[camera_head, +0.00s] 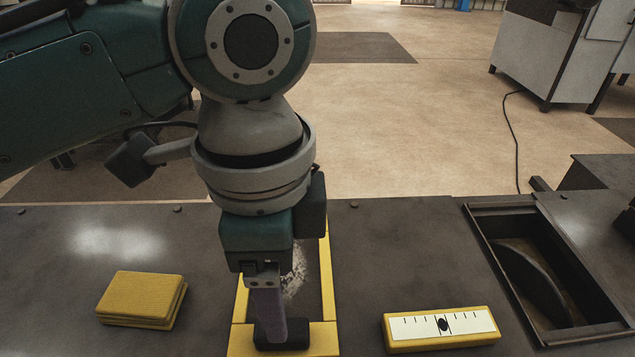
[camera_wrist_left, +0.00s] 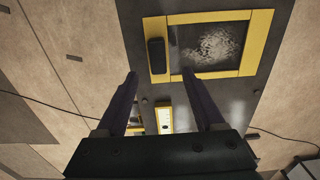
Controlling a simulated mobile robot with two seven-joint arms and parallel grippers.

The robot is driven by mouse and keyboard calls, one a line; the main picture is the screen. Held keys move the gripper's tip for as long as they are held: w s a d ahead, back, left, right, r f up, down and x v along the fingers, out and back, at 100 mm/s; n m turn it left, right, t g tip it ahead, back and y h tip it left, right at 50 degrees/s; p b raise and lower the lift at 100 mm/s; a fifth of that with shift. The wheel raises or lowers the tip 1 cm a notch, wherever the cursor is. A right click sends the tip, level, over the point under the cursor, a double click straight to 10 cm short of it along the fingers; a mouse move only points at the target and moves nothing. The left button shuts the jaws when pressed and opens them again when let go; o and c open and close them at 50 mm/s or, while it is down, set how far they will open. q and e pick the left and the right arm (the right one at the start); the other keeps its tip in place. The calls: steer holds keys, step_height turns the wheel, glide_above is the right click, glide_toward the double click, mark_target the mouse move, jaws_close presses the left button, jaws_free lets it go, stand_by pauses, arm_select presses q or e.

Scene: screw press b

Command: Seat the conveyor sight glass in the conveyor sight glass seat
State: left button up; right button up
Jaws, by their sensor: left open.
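A yellow rectangular frame (camera_head: 327,270) with a black block handle (camera_head: 285,340) on its near bar lies on the dark table; it looks like the conveyor sight glass. Its pane shows a pale speckled patch in the left wrist view, which also shows the frame (camera_wrist_left: 205,17) and handle (camera_wrist_left: 156,60). My left gripper (camera_head: 268,325) points down over the handle end and hides part of the frame. Its fingers (camera_wrist_left: 160,74) are spread and empty, with the handle beyond their tips. A recessed dark opening (camera_head: 480,222) at the right looks like the seat. My right gripper is not in view.
A yellow pad stack (camera_head: 142,298) lies to the left of the frame. A yellow block with a white marked scale (camera_head: 440,325) lies between the frame and the opening. A dark curved wheel-like part (camera_head: 530,280) sits inside the opening. Bare table separates these things.

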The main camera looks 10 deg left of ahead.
arm_select(q)
step_height(320, 180, down, 2)
steer(key=shift+d+f, duration=0.1)
steer(key=shift+d, duration=0.05)
steer(key=f, duration=0.5)
steer(key=shift+s+a+f+b, duration=0.1)
steer(key=shift+s+a+b, duration=0.1)
steer(key=shift+s+b, duration=0.1)
jaws_close()
steer(key=shift+w, duration=0.1)
